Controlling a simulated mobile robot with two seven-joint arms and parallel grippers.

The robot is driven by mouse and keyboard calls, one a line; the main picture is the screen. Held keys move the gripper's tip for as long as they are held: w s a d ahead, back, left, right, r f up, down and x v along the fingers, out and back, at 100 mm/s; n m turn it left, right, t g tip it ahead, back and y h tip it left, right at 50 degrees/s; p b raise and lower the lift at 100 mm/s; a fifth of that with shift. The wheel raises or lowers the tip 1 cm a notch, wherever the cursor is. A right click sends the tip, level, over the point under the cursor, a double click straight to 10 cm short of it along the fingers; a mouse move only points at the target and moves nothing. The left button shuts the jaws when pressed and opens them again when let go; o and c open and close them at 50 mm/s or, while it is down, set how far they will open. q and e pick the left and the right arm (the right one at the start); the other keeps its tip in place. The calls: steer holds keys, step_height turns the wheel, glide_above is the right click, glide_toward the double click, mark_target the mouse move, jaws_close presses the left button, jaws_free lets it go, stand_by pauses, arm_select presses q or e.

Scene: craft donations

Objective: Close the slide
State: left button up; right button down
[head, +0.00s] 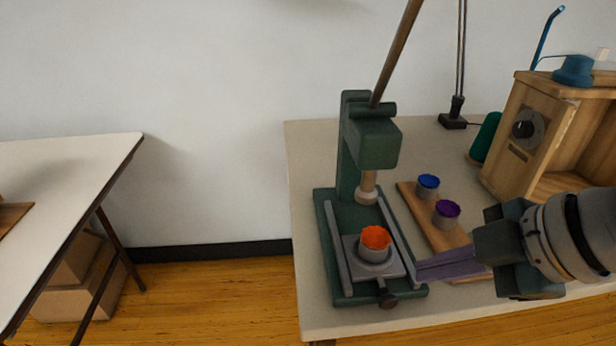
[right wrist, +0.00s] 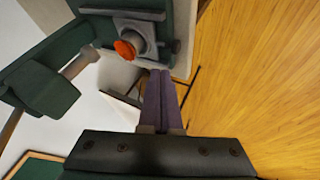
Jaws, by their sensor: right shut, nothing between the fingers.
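A dark green press (head: 354,140) with a long lever stands on the right table. Its slide (head: 394,268), a grey plate between two rails on the press base, holds a grey cup with an orange top (head: 376,240). The slide sits towards the front of the base, with a dark knob (head: 388,300) at its front edge. The slide also shows in the right wrist view (right wrist: 148,32). My right gripper (head: 420,270) is shut and empty, its purple fingers beside the right rail; I cannot tell whether they touch it. In the right wrist view the fingers (right wrist: 160,80) point towards the press base. My left gripper is not in view.
A wooden board (head: 412,200) behind my right gripper carries a blue-topped cup (head: 428,186) and a purple-topped cup (head: 446,213). A wooden cabinet (head: 530,125), a green spool (head: 487,138) and a lamp base (head: 454,121) stand further back. Another table (head: 70,180) is at left.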

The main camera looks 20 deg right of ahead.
mark_target(376, 267)
steer(key=b+x, duration=0.3)
steer(key=x, duration=0.5)
steer(key=shift+s+f, duration=0.1)
steer(key=shift+f, duration=0.25)
steer(key=shift+w+a+f, duration=0.2)
steer(key=shift+w+f, duration=0.15)
steer(key=shift+f, duration=0.05)
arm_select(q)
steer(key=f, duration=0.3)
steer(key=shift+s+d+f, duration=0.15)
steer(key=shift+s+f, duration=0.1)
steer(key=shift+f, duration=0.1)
